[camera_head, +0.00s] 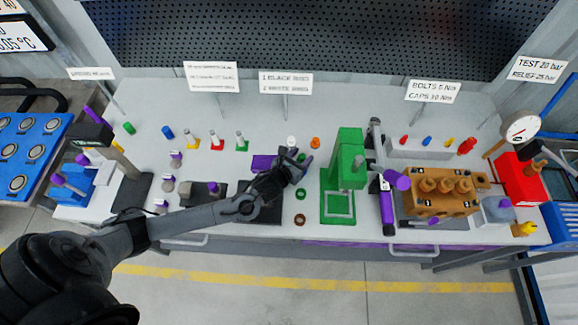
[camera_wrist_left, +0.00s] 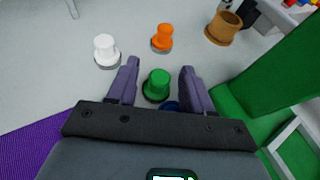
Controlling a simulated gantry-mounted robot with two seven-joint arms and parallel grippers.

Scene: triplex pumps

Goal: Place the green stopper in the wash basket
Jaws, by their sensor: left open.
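The green stopper (camera_wrist_left: 157,84) stands upright on a dark base on the bench in the left wrist view. In the head view the left gripper (camera_head: 303,166) is low over the middle of the bench, left of the green press, and largely hides the stopper. My right gripper is not in view. No container is clearly a wash basket; a blue crate (camera_head: 567,228) shows at the far right edge.
A white stopper (camera_wrist_left: 105,48) and an orange stopper (camera_wrist_left: 162,38) stand just beyond the green one. The tall green press (camera_head: 346,165) is close on the right. A brown pump block (camera_head: 445,192) and a purple-handled tool (camera_head: 387,212) are farther right.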

